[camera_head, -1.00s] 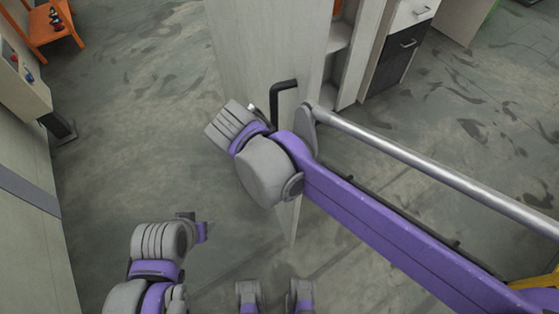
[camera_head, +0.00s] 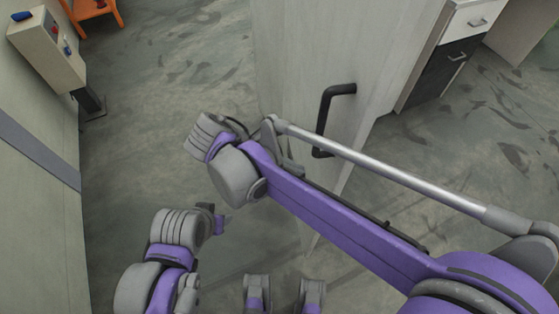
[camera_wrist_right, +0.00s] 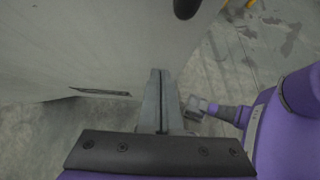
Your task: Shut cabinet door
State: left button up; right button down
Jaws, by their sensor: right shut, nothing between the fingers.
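The cabinet door (camera_head: 295,60) is a tall pale panel in the upper middle of the head view, standing open at an angle. Its black bar handle (camera_head: 324,120) is on the face toward me. My right arm reaches in from the right across the door's lower part. My right gripper (camera_wrist_right: 158,75) is shut and empty in the right wrist view, close in front of the door's pale face (camera_wrist_right: 90,45); contact cannot be told. The handle's dark end (camera_wrist_right: 186,8) shows at the top there. My left arm is at lower left; its fingers cannot be made out.
A white and dark drawer unit (camera_head: 455,50) stands at upper right. A grey box with controls (camera_head: 48,48) is on the left, beside a pale wall panel (camera_head: 35,215). An orange stool (camera_head: 92,12) is at the top left. The floor left of the door is clear.

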aim_at(326, 172)
jog(key=shift+w+d+f, duration=0.1)
jog(key=shift+w+d, duration=0.1)
jog(key=shift+d, duration=0.55)
jog(key=shift+w+d+f, duration=0.15)
jog(key=shift+w+d, duration=0.05)
jog(key=shift+d, duration=0.6)
jog(key=shift+w+d+f, duration=0.1)
jog(key=shift+w+d, duration=0.1)
jog(key=shift+d, duration=0.55)
